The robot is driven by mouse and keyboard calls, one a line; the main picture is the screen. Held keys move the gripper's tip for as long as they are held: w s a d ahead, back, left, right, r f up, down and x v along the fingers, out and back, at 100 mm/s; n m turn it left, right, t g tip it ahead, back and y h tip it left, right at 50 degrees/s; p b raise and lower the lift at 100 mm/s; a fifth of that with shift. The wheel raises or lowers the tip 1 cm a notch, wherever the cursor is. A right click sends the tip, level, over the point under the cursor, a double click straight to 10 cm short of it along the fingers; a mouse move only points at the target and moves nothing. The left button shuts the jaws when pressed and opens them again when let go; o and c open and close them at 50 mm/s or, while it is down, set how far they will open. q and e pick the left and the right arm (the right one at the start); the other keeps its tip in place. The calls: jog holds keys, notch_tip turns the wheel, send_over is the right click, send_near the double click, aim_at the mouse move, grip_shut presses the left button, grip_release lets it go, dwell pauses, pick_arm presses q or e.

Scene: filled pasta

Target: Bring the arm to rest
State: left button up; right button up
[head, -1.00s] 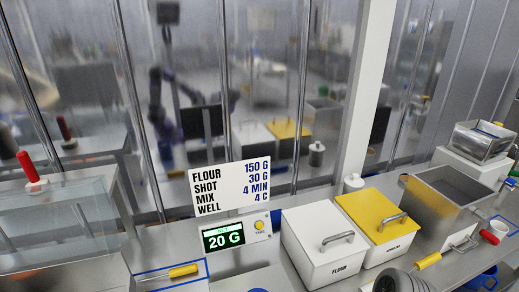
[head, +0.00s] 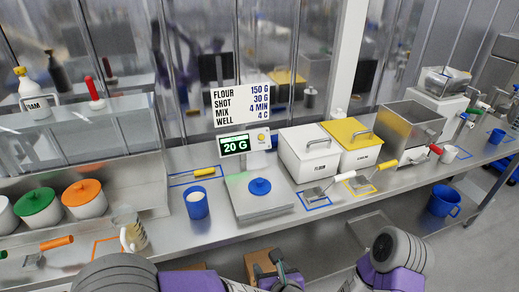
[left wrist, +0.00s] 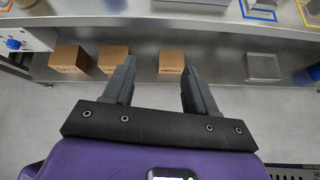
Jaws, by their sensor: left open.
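My left gripper (head: 277,264) is at the bottom middle of the head view, in front of the counter edge. The left wrist view shows its two dark fingers (left wrist: 157,85) spread apart with nothing between them. Below them are grey floor and a lower shelf with boxes. My right arm (head: 388,258) shows at the lower right of the head view as a grey ribbed joint and purple links. The right gripper's fingers cannot be made out.
The steel counter (head: 205,232) holds a scale (head: 262,205), a blue cup (head: 196,203), a white flour bin (head: 307,152), a yellow-lidded bin (head: 352,142) and a beige jug (head: 133,235). Cardboard boxes (left wrist: 113,58) sit on the lower shelf. A blue mug (head: 443,201) is at right.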

pick_arm(q)
jog(key=w+a+f+m, duration=0.2)
jog(key=w+f+m, duration=0.3)
jog(key=w, duration=0.1)
jog(key=w+a+f+m+g+h, duration=0.1)
jog(key=a+f+m+g+h, duration=0.15)
jog(key=f+m, duration=0.45)
jog(key=w+a+f+m+g+h, duration=0.1)
jog(key=a+f+m, duration=0.2)
jog(key=f+m, duration=0.4)
jog(key=s+a+f+m+g+h, duration=0.2)
jog(key=s+f+m+g, duration=0.1)
jog(key=s+f+m, duration=0.3)
jog(key=s+a+f+m+g+h, duration=0.1)
jog(key=s+a+f+m+g, duration=0.2)
jog(key=s+f+m, duration=0.4)
jog(key=s+m, duration=0.2)
jog(key=m, duration=0.1)
jog(key=shift+s+f+h, duration=0.25)
jog(key=shift+s+h, duration=0.1)
jog(key=shift+s, duration=0.05)
